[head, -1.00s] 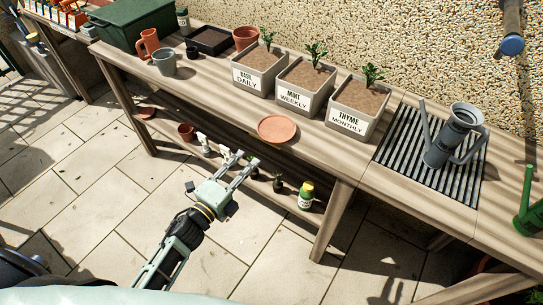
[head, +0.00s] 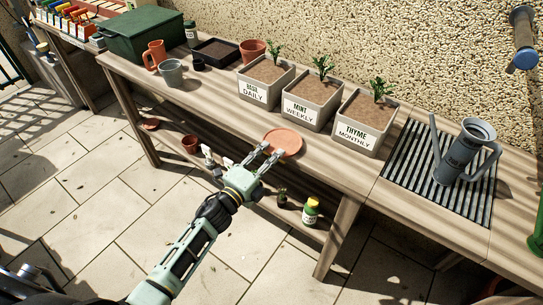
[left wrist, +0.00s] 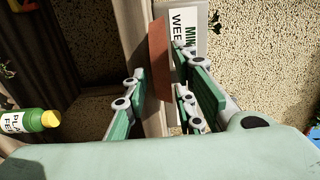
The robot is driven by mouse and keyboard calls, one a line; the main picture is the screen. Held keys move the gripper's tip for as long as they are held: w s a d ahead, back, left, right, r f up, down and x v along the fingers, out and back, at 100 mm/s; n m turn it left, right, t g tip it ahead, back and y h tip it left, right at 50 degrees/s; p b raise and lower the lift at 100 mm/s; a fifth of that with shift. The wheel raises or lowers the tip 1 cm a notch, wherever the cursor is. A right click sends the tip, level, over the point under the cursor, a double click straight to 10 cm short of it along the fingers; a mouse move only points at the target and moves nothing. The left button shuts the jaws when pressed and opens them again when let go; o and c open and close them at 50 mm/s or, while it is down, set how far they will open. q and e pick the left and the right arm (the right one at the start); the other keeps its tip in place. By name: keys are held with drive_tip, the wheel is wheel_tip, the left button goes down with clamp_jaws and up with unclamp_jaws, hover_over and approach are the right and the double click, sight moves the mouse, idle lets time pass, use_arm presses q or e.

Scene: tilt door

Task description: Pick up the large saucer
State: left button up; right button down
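The large saucer (head: 286,140) is a round terracotta dish lying flat near the front edge of the wooden bench (head: 225,108), in front of the mint planter. My left gripper (head: 268,150) is at its near left rim, with the fingers apart. In the left wrist view the saucer (left wrist: 159,55) shows edge-on as a reddish-brown band between the two open fingers (left wrist: 160,95). I cannot tell whether either finger touches it. My right gripper is in neither view.
Planters marked basil (head: 253,93), mint (head: 302,112) and thyme (head: 354,136) stand just behind the saucer. A grey watering can (head: 462,155) stands on a slatted grate at the right. A small saucer (head: 151,124) and a bottle (head: 310,212) are on the lower shelf.

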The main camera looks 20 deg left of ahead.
use_arm(q)
clamp_jaws()
idle(0.5)
idle(0.3)
wheel_tip(320, 180, up, 3)
drive_tip(key=p, duration=0.2)
drive_tip(key=shift+w+p, duration=0.1)
drive_tip(key=shift+p, duration=0.2)
drive_tip(key=shift+f, duration=0.15)
drive_tip(key=s+a+r+p, duration=0.2)
drive_tip(key=s+p, duration=0.1)
drive_tip(key=s, duration=0.3)
drive_tip(key=s+a+r+p, duration=0.2)
drive_tip(key=s+r+p, duration=0.1)
drive_tip(key=s, duration=0.4)
drive_tip(key=shift+s+a, duration=0.15)
drive_tip(key=shift+a, duration=0.2)
